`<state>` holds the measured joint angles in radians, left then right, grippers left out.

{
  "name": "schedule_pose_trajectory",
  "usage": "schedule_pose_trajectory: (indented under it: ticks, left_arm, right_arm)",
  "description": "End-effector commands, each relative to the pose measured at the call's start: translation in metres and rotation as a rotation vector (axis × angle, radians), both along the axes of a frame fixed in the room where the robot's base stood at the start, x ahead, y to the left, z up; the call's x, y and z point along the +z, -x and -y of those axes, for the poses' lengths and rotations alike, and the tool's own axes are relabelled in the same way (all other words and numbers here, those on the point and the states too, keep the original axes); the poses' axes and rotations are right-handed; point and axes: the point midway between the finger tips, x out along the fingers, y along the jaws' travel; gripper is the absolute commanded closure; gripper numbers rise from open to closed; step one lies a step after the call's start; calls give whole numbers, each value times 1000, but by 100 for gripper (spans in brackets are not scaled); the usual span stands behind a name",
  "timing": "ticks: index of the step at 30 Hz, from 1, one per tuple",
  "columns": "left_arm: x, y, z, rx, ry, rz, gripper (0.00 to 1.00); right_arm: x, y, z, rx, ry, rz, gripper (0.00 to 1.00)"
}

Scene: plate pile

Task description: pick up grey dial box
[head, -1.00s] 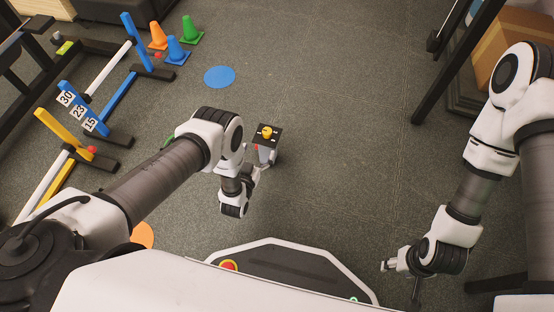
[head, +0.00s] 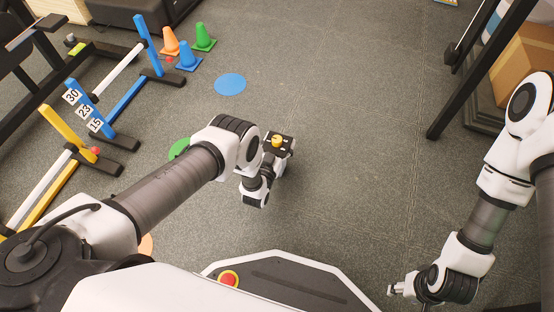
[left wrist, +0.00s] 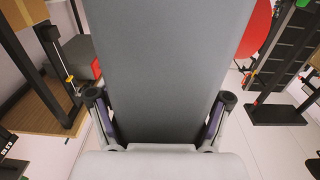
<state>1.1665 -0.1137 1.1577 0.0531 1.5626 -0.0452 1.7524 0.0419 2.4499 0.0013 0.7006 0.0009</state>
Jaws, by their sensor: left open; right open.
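The grey dial box (head: 277,141) is near the centre of the head view, its dark top bearing a yellow dial. My left arm and hand partly hide its near side. In the left wrist view its broad grey face (left wrist: 155,50) fills the space between the fingers of my open left gripper (left wrist: 160,95). One finger is on each side of the box; whether they touch it I cannot tell. In the head view the left fingertips are mostly hidden. My right gripper (head: 394,289) is open and empty at the lower right, far from the box.
A blue disc (head: 230,84) and a partly hidden green disc (head: 180,148) lie on the floor. Blue and yellow hurdles (head: 82,106) and several cones (head: 188,55) stand at the left. A black frame (head: 475,70) stands at the right. The floor right of the box is clear.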

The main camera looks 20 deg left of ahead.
Motion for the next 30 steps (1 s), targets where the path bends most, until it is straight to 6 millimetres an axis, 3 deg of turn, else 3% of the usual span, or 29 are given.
schedule_pose_trajectory:
  ticks: [1, 5, 23, 30]
  left_arm:
    - [0, 0, 0, 0, 0, 0, 55]
    - [0, 0, 0, 0, 0, -1, 99]
    - [1, -1, 0, 0, 0, 1, 100]
    - [15, -9, -2, 0, 0, 3, 100]
  right_arm:
    - [0, 0, 0, 0, 0, 0, 47]
    - [0, 0, 0, 0, 0, 0, 47]
    - [0, 0, 0, 0, 0, -1, 47]
    - [8, 1, 0, 1, 0, -1, 47]
